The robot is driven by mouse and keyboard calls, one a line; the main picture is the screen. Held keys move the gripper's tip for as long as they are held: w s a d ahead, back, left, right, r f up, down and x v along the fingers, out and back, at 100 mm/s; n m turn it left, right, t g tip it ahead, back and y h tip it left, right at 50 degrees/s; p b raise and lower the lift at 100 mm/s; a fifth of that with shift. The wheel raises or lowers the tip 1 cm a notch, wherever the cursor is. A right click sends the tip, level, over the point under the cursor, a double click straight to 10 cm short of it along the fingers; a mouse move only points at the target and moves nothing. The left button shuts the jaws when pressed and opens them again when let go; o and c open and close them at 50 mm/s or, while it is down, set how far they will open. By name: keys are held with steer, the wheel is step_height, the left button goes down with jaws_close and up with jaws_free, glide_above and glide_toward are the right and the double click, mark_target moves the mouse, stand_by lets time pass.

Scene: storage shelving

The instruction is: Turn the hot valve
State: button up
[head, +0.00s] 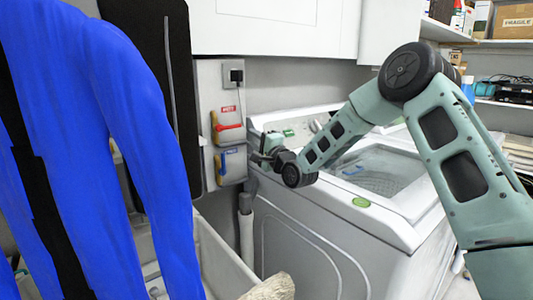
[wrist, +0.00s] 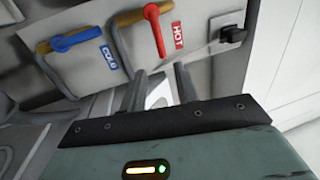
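The hot valve's red handle (head: 230,127) sits on the upper wall box, below a red label. In the wrist view the red handle (wrist: 153,28) lies beside the HOT label (wrist: 178,35). The cold valve's blue handle (head: 222,163) is on the box below; it also shows in the wrist view (wrist: 77,39) at upper left.
A white top-loading washer (head: 320,235) stands under my arm. A blue garment (head: 100,130) fills the left foreground. A pale sink (head: 215,255) and a grey pipe (head: 246,230) are below the valves. A wall outlet with a black plug (head: 235,75) is above them.

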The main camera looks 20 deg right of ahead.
steer(key=v, duration=0.6)
steer(key=shift+s+b, duration=0.25)
steer(key=shift+b, duration=0.1)
steer(key=s+f+n+g+h, duration=0.3)
steer(key=s+f+n+g, duration=0.6)
steer(key=s, duration=0.2)
steer(key=s+d+f+n+g+h, duration=0.2)
steer(key=s+n+g, duration=0.45)
steer(key=s, duration=1.35)
steer(key=s+a+r+n+g+p, duration=0.2)
steer(key=s+a+r+n, duration=0.1)
steer(key=s+a, duration=0.4)
steer(key=s+a+r+n+g+p, duration=0.2)
steer(key=s+a+r+n+p, duration=0.1)
steer(key=s+a, duration=0.5)
steer(key=a+r+n, duration=0.1)
steer(key=a, duration=0.2)
steer(key=shift+s+r+p, duration=0.2)
steer(key=shift+r+p, duration=0.1)
steer(key=shift+p, duration=0.05)
